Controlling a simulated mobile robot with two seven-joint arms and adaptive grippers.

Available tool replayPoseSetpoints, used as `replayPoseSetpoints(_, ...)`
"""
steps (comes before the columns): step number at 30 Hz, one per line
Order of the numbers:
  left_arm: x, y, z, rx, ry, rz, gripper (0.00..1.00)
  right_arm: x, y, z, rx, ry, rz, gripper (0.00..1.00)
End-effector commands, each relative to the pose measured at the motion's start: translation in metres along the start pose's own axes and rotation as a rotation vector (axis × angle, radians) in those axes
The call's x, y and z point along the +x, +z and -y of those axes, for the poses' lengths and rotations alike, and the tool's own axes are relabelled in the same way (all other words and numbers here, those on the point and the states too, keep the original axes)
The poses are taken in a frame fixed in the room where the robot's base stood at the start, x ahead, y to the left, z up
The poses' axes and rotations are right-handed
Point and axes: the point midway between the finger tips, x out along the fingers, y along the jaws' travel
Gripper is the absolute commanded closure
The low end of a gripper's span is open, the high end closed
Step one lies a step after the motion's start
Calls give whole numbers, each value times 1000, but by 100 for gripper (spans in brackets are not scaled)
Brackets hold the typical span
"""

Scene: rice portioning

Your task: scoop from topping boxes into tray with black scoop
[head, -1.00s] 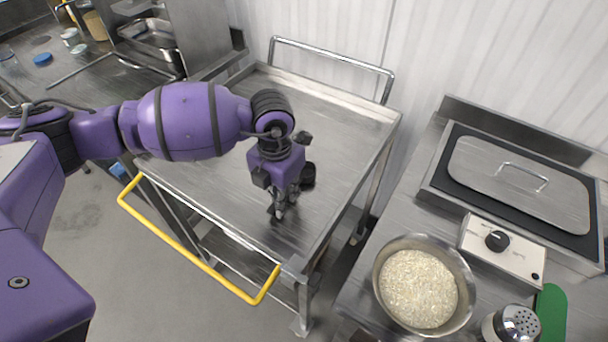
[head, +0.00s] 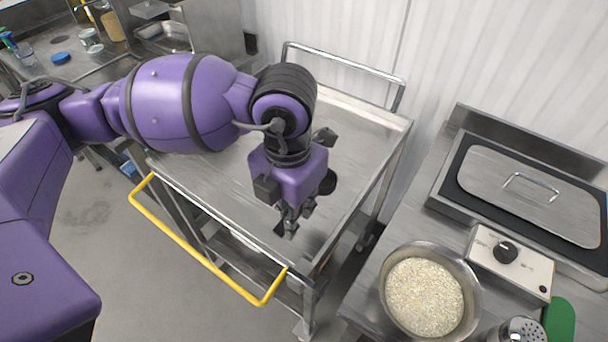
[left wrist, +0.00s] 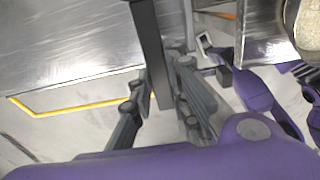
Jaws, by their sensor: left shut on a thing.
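My left gripper (head: 290,222) is above the front right part of the steel cart. In the left wrist view its fingers (left wrist: 160,105) are closed around a long dark bar, which looks like the handle of the black scoop (left wrist: 150,45). A round black part of the scoop (head: 328,182) shows beside the gripper in the head view; the rest is hidden by the gripper. A purple arm at the right of the left wrist view seems to end in my right gripper (left wrist: 208,48); its fingers are too unclear to read. No topping boxes can be made out.
The steel cart (head: 225,180) has a yellow handle (head: 200,258) and a bare top. On the right counter are a steel bowl of rice (head: 425,290), a lidded warmer (head: 530,195), a control box (head: 510,262) and a shaker (head: 520,330). Metal pans (head: 165,40) stand at upper left.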

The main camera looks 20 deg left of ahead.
Motion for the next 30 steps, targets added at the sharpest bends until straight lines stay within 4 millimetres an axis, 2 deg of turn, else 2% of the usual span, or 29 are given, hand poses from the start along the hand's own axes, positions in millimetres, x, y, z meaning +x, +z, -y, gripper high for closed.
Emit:
replayPoseSetpoints(3, -8, -14, 14, 5, -1, 2, 100, 0, 2, -2, -6, 0, 4, 60)
replayPoseSetpoints(9, -19, -25, 22, 0, 1, 2, 100, -2, -1, -4, -15, 1, 0, 60)
replayPoseSetpoints(23, -57, -26, 23, -1, 2, 7, 100, -9, -49, -4, -10, 4, -78, 60)
replayPoseSetpoints(30, -74, -26, 23, -2, 3, 7, 100, -10, -52, -4, -1, 7, -78, 60)
